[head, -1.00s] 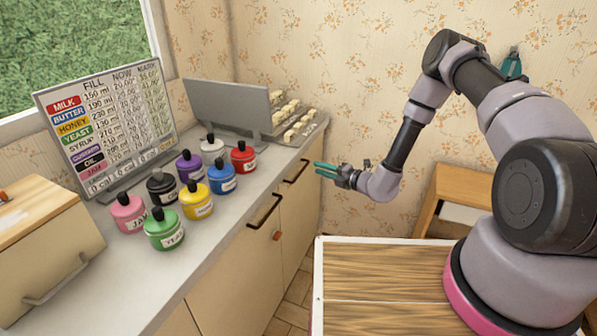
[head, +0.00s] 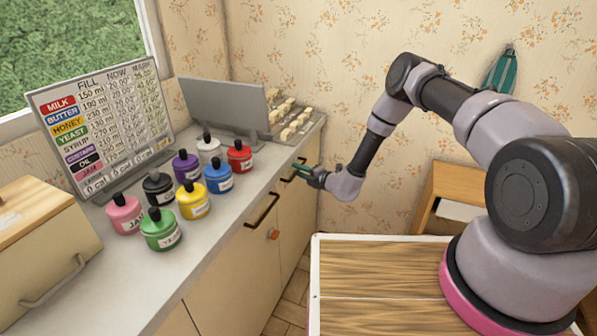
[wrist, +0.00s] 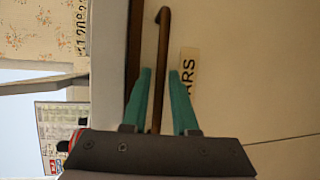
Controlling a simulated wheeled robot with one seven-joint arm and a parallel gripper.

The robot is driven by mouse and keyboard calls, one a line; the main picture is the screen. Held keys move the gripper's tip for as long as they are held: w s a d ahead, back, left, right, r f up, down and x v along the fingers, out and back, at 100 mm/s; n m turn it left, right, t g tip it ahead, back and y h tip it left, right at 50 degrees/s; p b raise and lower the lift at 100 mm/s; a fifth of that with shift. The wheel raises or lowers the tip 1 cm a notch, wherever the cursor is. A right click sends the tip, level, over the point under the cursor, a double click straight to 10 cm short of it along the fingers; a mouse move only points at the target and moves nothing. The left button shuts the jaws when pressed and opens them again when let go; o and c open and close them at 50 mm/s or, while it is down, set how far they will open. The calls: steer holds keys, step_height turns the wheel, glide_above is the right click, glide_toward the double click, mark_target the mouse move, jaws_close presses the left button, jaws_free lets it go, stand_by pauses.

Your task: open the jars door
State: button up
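The jars door (head: 296,215) is the far cream cabinet door under the counter, and it looks shut. A label ending in "ARS" (wrist: 188,76) is on it in the wrist view. Its brown bar handle (wrist: 163,40) runs between the two teal fingers of my gripper (wrist: 160,78), with a gap visible on either side. My gripper is open around the handle. In the head view my gripper (head: 301,171) is at the door's upper part and partly covers the handle.
The nearer cabinet door has its own handle (head: 262,209). Several coloured jars (head: 188,196), a price board (head: 100,122) and a grey panel (head: 225,102) stand on the counter. A wooden-topped table (head: 380,270) is in front. Narrow floor shows between the table and cabinets.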

jaws_close()
stand_by(1.5)
